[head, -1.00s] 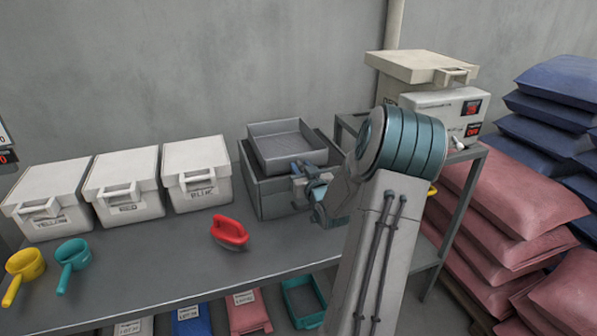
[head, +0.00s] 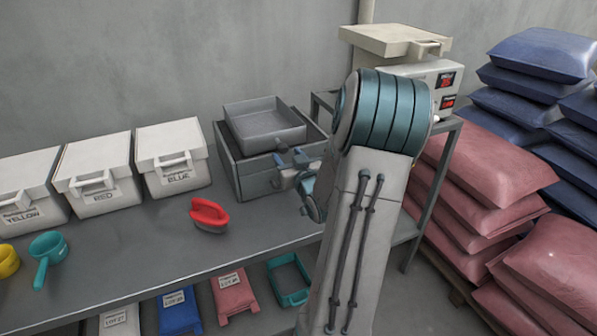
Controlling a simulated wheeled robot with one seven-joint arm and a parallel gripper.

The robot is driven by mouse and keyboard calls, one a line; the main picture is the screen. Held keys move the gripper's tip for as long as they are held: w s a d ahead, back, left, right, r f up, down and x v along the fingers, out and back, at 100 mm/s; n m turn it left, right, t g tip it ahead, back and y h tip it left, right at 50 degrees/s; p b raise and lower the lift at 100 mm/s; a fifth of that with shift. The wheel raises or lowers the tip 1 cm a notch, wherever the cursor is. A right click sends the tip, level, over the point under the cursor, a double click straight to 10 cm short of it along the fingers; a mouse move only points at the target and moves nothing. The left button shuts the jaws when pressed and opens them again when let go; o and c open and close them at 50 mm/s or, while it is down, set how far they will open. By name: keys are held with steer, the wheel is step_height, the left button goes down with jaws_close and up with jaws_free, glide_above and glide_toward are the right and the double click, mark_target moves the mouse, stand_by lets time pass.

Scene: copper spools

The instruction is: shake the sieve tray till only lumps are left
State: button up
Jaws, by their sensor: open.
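The grey sieve tray (head: 264,138) sits on top of a larger grey open box (head: 228,165) on the bench. The tray looks grey inside; I cannot make out powder or lumps in it. My gripper (head: 281,160) is at the tray's near right side, by the box's front wall. It is open, and part of it is hidden by my own arm. I cannot tell whether a finger touches the tray.
White bins marked yellow, red (head: 98,178) and blue (head: 173,160) stand left on the bench (head: 150,235). Sacks (head: 490,180) are stacked at right.

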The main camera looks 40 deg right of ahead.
steer(key=v, duration=0.7)
steer(key=shift+s, duration=0.3)
